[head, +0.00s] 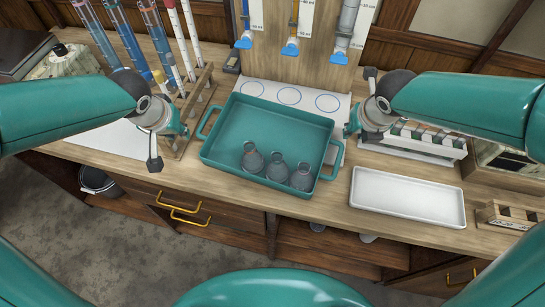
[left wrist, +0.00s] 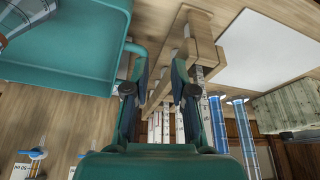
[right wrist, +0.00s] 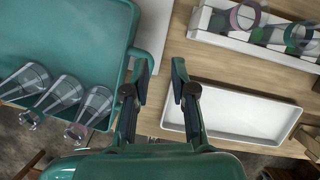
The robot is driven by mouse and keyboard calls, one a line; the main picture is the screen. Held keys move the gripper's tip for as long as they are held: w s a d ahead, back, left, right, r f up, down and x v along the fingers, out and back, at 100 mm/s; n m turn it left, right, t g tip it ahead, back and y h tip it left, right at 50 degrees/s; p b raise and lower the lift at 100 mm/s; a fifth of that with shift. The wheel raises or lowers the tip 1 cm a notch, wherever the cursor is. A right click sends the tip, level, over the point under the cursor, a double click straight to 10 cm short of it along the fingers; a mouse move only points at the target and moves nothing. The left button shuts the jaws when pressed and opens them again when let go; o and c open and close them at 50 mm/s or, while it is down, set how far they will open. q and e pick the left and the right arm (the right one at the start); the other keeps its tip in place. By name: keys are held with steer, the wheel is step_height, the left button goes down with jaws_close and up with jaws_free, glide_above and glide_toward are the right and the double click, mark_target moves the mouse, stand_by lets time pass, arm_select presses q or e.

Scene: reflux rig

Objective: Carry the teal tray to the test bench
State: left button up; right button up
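The teal tray (head: 262,122) lies flat on the wooden bench and holds three clear grey flasks (head: 275,168) near its front edge. It has a loop handle at each end. My left gripper (head: 171,146) is open and empty, just left of the left handle (head: 207,122). In the left wrist view that handle is beside the fingers, not clearly between them. My right gripper (head: 360,133) is open and empty, just right of the right handle (head: 331,164). In the right wrist view the tray (right wrist: 70,45) and its handle are left of the fingers.
A wooden rack (head: 190,112) with tall tubes stands close by my left gripper. An empty white tray (head: 408,197) lies on the right, with a white rack of bottles (head: 425,142) behind it. A panel (head: 275,35) with hanging tubes rises behind the teal tray.

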arm_select(q)
steer(key=v, duration=1.1)
steer(key=shift+r, duration=0.25)
arm_select(e)
steer(key=v, duration=1.2)
arm_select(q)
steer(key=shift+s, duration=0.15)
